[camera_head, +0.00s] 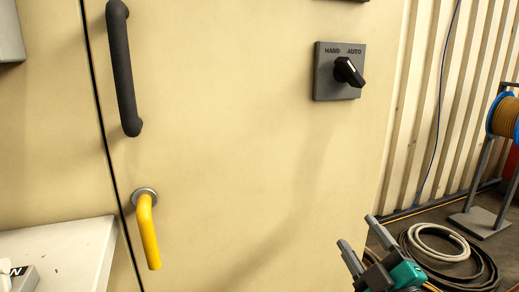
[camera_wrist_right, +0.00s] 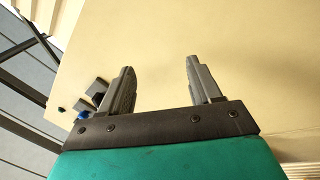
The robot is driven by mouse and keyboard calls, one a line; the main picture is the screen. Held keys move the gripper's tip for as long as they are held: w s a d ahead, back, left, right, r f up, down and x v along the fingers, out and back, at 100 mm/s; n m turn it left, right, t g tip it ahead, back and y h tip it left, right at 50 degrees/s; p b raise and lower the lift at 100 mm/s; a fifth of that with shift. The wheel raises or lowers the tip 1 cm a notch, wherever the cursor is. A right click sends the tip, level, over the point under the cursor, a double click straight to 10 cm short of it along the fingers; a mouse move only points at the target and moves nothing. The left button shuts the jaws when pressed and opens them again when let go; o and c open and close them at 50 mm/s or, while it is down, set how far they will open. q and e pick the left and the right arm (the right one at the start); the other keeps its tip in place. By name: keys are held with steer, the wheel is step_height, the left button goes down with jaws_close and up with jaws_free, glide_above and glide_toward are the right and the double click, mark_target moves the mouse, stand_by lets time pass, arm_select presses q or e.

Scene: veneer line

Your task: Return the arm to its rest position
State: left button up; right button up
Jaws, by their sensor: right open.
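My right gripper (camera_head: 361,243) is at the bottom right of the head view, in front of the lower right part of the beige cabinet. Its two grey fingers are spread apart with nothing between them. In the right wrist view the open gripper (camera_wrist_right: 160,85) faces the plain cabinet panel (camera_wrist_right: 240,60), and no object is between its fingers. My left gripper is not in the head view.
The cabinet door carries a black handle (camera_head: 122,70), a yellow lever (camera_head: 149,235) pointing down, and a HAND/AUTO switch (camera_head: 348,72). A white ledge (camera_head: 60,255) is at lower left. Coiled hoses (camera_head: 440,245) and a cable reel (camera_head: 505,118) stand right.

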steer(key=s+a+f+m+g+h, duration=0.1)
steer(key=s+f+m+g, duration=0.3)
steer(key=f, duration=0.4)
steer(key=s+a+f+m+g, duration=0.2)
steer(key=s+f+m, duration=0.1)
steer(key=s+f, duration=0.4)
steer(key=s+a+f+m+g+h, duration=0.1)
steer(key=s+f+m+g, duration=0.25)
steer(key=f, duration=0.55)
arm_select(q)
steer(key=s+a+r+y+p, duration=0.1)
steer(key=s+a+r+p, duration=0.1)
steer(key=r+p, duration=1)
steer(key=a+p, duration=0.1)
steer(key=p, duration=0.5)
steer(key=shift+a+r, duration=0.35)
arm_select(e)
steer(key=s+d+r, duration=0.1)
steer(key=r, duration=0.5)
steer(key=s+d+r+m+h, duration=0.1)
steer(key=d+r, duration=0.1)
steer(key=r, duration=0.4)
steer(key=shift+s+d+r, duration=0.15)
steer(key=shift+s+r, duration=0.1)
steer(key=shift+s, duration=0.15)
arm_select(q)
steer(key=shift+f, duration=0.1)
arm_select(e)
steer(key=shift+f, duration=0.1)
